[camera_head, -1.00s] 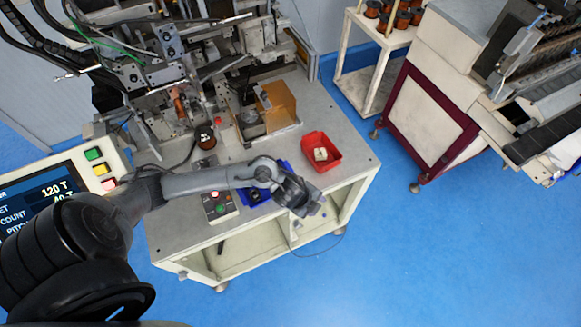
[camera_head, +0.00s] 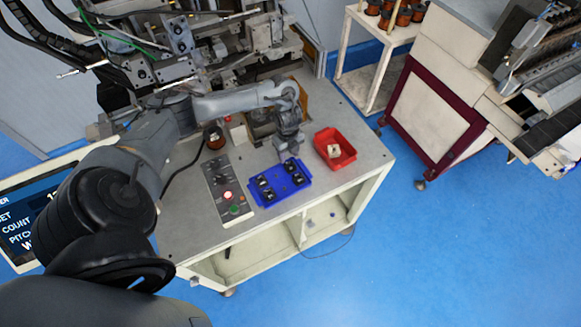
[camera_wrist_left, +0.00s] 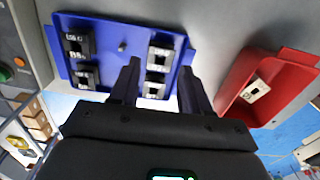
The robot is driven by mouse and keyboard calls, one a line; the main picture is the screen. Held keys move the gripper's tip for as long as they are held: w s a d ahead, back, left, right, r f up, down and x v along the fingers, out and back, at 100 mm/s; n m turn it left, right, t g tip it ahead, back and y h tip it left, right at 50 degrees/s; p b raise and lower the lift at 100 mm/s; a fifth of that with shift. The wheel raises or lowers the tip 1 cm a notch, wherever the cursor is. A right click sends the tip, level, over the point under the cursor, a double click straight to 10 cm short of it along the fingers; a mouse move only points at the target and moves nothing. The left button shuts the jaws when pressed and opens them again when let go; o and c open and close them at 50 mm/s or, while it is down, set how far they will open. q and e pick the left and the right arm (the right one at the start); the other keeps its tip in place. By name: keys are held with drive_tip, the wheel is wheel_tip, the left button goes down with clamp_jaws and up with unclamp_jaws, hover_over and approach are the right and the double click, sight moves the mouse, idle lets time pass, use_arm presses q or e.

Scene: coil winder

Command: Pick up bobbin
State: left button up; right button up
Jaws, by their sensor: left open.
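My left gripper (camera_head: 291,158) is open and points down at the back right part of the blue tray (camera_head: 260,201). In the left wrist view its two fingers (camera_wrist_left: 160,68) stand apart, with a dark bobbin-like part (camera_wrist_left: 155,90) showing between them, not gripped. Another such part (camera_wrist_left: 160,56) sits beside it, and two more (camera_wrist_left: 78,45) sit on the tray's other side. A short dark peg (camera_wrist_left: 122,47) stands between the pairs. A pale part (camera_head: 334,150) with a dark slot lies in the red bin (camera_head: 345,164). My right gripper is out of view.
A control box (camera_head: 225,190) with buttons stands left of the tray. The winding machine (camera_head: 175,60) is behind. A dark copper-coloured spool (camera_head: 214,137) stands on the bench. Bare bench top (camera_head: 376,152) lies right of the red bin.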

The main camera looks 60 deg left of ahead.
sight(289, 162)
use_arm(q)
drive_tip(key=shift+w+d+f+p, duration=0.1)
drive_tip(key=shift+f+p, duration=0.15)
drive_tip(key=shift+f, duration=1.15)
drive_tip(key=shift+d+f+p, duration=0.1)
drive_tip(key=shift+f+p, duration=0.15)
drive_tip(key=shift+f, duration=1.1)
drive_tip(key=c, duration=0.7)
drive_tip(key=shift+r, duration=0.15)
